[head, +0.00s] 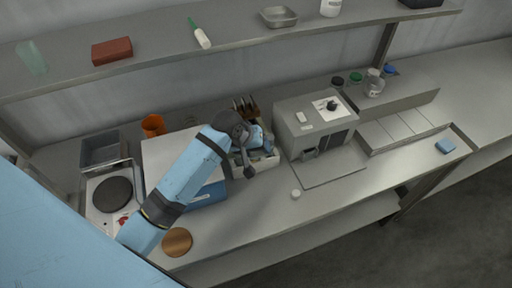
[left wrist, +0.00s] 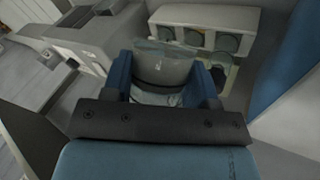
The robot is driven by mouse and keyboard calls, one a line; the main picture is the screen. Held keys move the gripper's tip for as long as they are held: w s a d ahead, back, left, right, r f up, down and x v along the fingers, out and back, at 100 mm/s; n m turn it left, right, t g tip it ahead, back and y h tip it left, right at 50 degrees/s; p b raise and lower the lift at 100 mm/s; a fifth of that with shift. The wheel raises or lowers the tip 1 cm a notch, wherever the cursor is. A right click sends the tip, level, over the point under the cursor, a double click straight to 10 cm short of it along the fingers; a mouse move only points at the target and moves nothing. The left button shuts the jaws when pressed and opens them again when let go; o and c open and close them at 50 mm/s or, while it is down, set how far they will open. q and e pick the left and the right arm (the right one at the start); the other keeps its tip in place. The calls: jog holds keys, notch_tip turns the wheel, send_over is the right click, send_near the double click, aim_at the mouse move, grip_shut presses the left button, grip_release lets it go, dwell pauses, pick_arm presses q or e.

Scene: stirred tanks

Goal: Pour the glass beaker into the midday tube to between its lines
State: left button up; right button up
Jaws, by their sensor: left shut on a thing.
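My left gripper (head: 262,147) is at the middle of the bench, above a white block-like holder (head: 262,165). In the left wrist view its blue fingers (left wrist: 162,72) are shut on a clear glass beaker (left wrist: 165,62), one on each side. The beaker's rim points toward the white holder (left wrist: 205,17), which shows several round openings in its side. The beaker's contents are hard to make out. A pale, see-through shape (left wrist: 222,66) lies beyond the right finger. I cannot pick out the midday tube or its lines. My right gripper is not in view.
A grey machine (head: 300,125) stands right of the holder. A white-and-blue box (head: 170,160), an orange cup (head: 153,125) and a hotplate (head: 113,193) are to the left. A small white cap (head: 296,194) lies in front. The shelf (head: 170,42) runs above the bench.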

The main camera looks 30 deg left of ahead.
pick_arm(q)
jog(key=g, duration=0.1)
jog(key=h, duration=0.1)
jog(key=g+h, duration=0.1)
jog(key=shift+w+a+f+n+g, duration=0.2)
jog(key=shift+w+n+g, duration=0.1)
jog(key=shift+n, duration=0.1)
jog(key=shift+r+h, duration=0.1)
jog(key=shift+h, duration=0.2)
jog(key=shift+a+r+g, duration=0.1)
jog(key=shift+r+g, duration=0.15)
jog(key=shift+g, duration=0.25)
